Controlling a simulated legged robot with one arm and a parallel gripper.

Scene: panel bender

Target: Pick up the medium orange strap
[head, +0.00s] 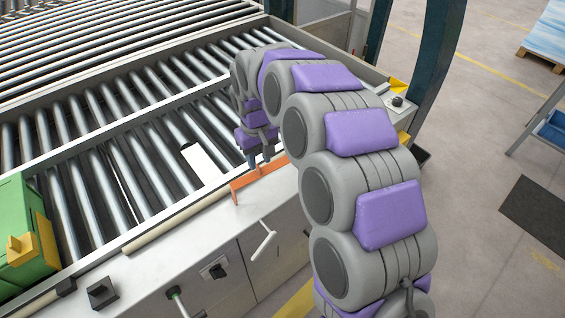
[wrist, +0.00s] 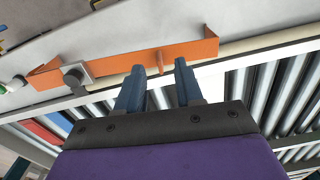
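The orange strap (head: 258,181) is a thin angled strip with bent ends, lying on the front ledge of the roller table in the head view. It also shows in the wrist view (wrist: 115,65), running across the top of the picture with a small orange upright tab near its middle. My gripper (head: 258,160) hangs just above and behind the strap. In the wrist view my gripper (wrist: 160,75) has two blue fingers standing apart with a gap between them. The tab appears in line with that gap; I cannot tell whether it is between the fingers. Nothing is visibly held.
The roller table (head: 130,150) spreads behind the strap. A white piece (head: 203,163) lies on the rollers beside my gripper. A green box (head: 27,235) stands at the left. A white handle (head: 263,240) projects from the cabinet front below. Open floor lies to the right.

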